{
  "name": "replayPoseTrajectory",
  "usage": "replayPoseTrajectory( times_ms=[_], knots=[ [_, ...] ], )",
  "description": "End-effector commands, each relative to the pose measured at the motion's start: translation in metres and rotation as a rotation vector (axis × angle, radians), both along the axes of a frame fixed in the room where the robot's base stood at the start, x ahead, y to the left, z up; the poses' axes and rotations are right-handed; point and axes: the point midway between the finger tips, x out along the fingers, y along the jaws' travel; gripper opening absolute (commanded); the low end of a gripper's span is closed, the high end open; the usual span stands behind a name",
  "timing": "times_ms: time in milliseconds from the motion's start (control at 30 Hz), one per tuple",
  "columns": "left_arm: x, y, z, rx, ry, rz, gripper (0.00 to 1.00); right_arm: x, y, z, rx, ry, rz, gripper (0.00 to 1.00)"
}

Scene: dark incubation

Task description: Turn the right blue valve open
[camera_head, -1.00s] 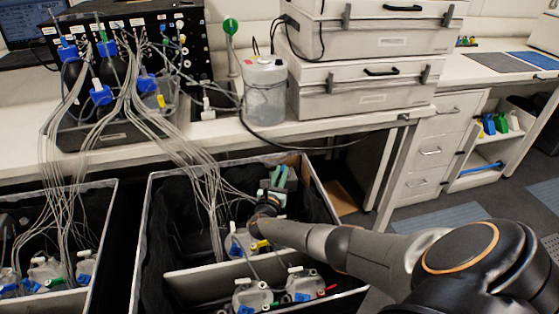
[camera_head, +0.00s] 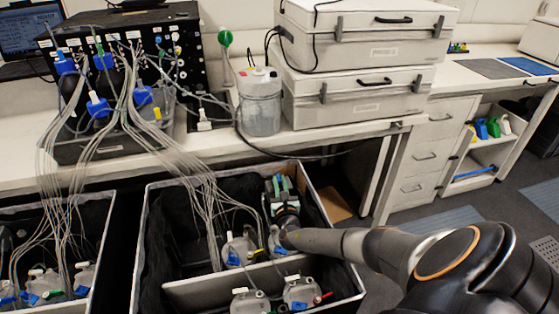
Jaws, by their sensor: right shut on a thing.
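My right gripper (camera_head: 281,190) is inside the right black bin (camera_head: 155,235), near its far right corner. Green parts show at its far end. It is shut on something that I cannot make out. Below my wrist stands a clear bottle with a blue valve (camera_head: 280,251), partly covered by my wrist. A second bottle with a blue valve (camera_head: 233,258) stands just left of it. Two more bottles, with blue valves (camera_head: 243,309) and (camera_head: 301,297), stand in the bin's near compartment. I cannot tell whether my fingers touch any valve. My left gripper is out of view.
Many thin tubes (camera_head: 195,175) hang from the bench into both bins. The left bin (camera_head: 100,240) holds more bottles. A clear canister (camera_head: 260,105) and stacked grey cases (camera_head: 365,95) stand on the bench. A divider (camera_head: 200,285) crosses the right bin.

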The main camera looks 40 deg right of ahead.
Motion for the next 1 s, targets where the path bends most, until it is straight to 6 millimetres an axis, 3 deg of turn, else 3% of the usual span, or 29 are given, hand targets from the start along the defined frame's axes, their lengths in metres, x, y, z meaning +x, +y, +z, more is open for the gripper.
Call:
replayPoseTrajectory(
  times_ms=[167, 200, 300, 667, 1000],
  knots=[
    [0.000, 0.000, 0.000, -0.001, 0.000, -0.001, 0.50, 0.000, -0.002, 0.002, -0.003, -0.003, -0.004, 0.00],
    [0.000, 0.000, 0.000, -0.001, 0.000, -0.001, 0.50, 0.000, -0.002, 0.002, -0.003, -0.003, -0.004, 0.20],
    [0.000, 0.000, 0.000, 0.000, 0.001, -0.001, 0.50, 0.000, -0.002, 0.002, -0.003, -0.002, -0.004, 0.29],
    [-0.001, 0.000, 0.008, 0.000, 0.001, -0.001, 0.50, -0.006, 0.004, 0.003, -0.001, 0.001, -0.002, 0.29],
    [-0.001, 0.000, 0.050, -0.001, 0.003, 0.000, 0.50, -0.061, 0.043, 0.006, 0.002, 0.002, -0.002, 0.29]
  ],
)
